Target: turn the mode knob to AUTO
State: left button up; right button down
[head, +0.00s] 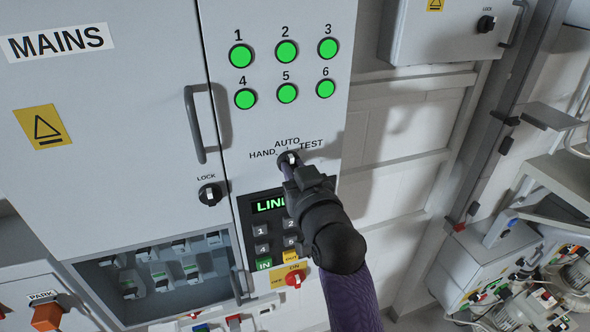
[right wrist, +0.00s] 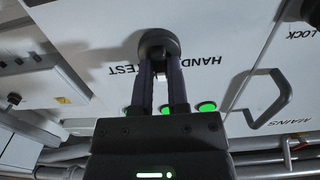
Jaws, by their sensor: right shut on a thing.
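The mode knob (head: 289,157) is a dark round knob on the grey cabinet panel, below the lamps, with the labels HAND at its left, AUTO above and TEST at its right. A light mark at its top appears to point up, roughly at AUTO; my gripper covers much of the rest. My right gripper (head: 293,168) comes from below and is shut on the knob. In the right wrist view both fingers of the gripper (right wrist: 160,62) reach onto the dark knob (right wrist: 157,38), hiding its face and the AUTO label. My left gripper is not in view.
Several lit green lamps (head: 287,93) sit above the knob. A keypad (head: 262,230) with a green display is below, partly behind my arm. A door handle (head: 196,125) stands out at the left, above a LOCK knob (head: 210,194).

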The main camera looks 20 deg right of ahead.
jog(key=c, duration=0.6)
grip_release()
jog(key=shift+s, duration=0.35)
jog(key=s+b, duration=0.2)
jog(key=s, duration=0.7)
jog(key=shift+s+d, duration=0.1)
jog(key=shift+d, duration=0.05)
